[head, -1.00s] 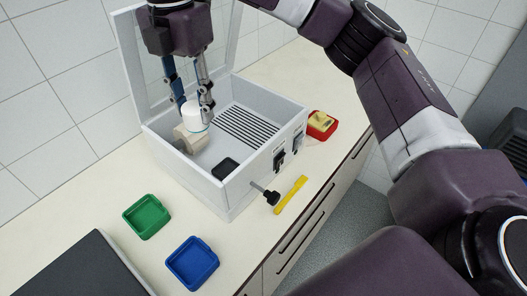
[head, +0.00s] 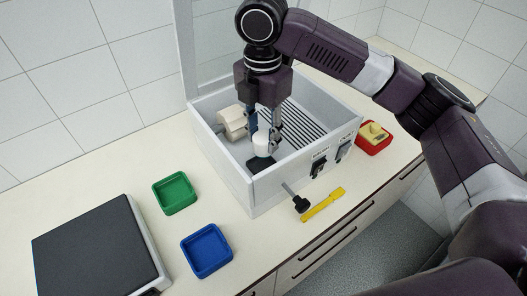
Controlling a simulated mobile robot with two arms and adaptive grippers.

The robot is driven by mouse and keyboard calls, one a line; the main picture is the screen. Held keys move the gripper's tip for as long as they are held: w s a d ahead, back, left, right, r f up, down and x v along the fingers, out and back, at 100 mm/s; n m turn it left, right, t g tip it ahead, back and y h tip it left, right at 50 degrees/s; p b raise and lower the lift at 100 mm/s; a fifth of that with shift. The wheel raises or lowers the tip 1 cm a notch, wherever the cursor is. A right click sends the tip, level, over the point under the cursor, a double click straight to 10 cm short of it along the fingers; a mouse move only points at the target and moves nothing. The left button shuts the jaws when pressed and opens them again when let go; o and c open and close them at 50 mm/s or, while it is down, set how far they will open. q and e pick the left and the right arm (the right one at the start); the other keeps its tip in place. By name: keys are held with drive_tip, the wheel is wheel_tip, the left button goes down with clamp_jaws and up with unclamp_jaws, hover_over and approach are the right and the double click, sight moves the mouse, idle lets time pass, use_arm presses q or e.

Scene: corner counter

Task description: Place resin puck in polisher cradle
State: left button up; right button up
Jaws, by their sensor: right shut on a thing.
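The white resin puck (head: 261,146) is between the fingers of my right gripper (head: 263,143), which is shut on it. It appears upright, inside the open polisher box (head: 245,196). The puck and fingertips overlap a dark square pad (head: 260,167) on the box floor, which looks like the cradle. The puck partly covers the pad, so I cannot tell whether they touch. A beige polishing wheel (head: 231,122) is to the left of the gripper. My left gripper is not in view.
The box's clear lid (head: 213,50) stands open behind. A black knob (head: 300,204) sticks out in front, beside a yellow tool (head: 323,205). Green (head: 174,193), blue (head: 206,250) and red (head: 374,139) trays stand around. A dark-topped device (head: 97,252) is at left.

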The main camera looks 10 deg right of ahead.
sight(263, 137)
drive_tip(key=shift+f+p, duration=0.35)
drive_tip(key=shift+f, duration=2.75)
drive_tip(key=shift+f, duration=0.1)
drive_tip(key=o, duration=1.3)
drive_tip(key=shift+c, duration=0.2)
wheel_tip(263, 137, up, 11)
drive_tip(key=shift+r+b, duration=0.1)
drive_tip(key=shift+b, duration=0.7)
drive_tip(key=shift+r, duration=0.6)
